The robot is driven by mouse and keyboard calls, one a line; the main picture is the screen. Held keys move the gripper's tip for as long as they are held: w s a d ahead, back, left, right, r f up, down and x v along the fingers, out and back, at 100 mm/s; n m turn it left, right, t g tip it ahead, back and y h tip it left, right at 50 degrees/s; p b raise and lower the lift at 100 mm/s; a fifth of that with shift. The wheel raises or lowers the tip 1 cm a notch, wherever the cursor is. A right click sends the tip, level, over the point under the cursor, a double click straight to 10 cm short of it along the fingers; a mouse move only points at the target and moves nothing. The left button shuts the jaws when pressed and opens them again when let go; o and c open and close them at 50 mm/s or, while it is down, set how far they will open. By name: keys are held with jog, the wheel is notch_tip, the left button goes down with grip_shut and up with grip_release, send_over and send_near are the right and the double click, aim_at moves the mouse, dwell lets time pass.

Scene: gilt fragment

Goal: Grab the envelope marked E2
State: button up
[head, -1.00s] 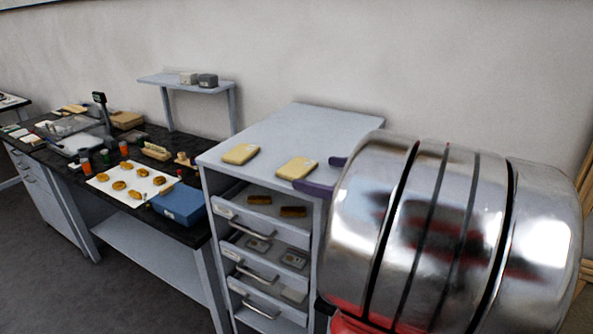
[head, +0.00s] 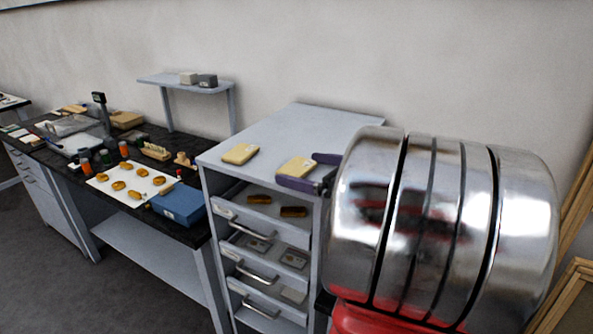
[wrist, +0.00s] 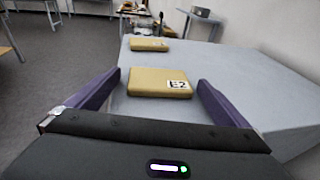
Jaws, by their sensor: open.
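The envelope marked E2 (wrist: 160,83) is a padded tan packet lying flat on the grey cabinet top (wrist: 235,75); its label is readable in the wrist view. In the head view it is the right-hand packet (head: 295,167), partly covered by a purple finger. My gripper (wrist: 155,98) is open, its two purple fingers on either side of the E2 envelope's near part, with gaps to both sides. It also shows in the head view (head: 312,171). A second tan envelope (head: 240,154) lies to the left; its marking is not readable.
The cabinet's drawers (head: 262,205) stand partly open below the top, holding small dark items. A black-topped bench (head: 135,160) with a blue box (head: 178,205) and white sheet of yellowish pieces stands to the left.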

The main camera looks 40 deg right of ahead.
aim_at(306, 170)
jog(key=c, duration=1)
jog(key=shift+c, duration=0.2)
notch_tip(306, 170, up, 10)
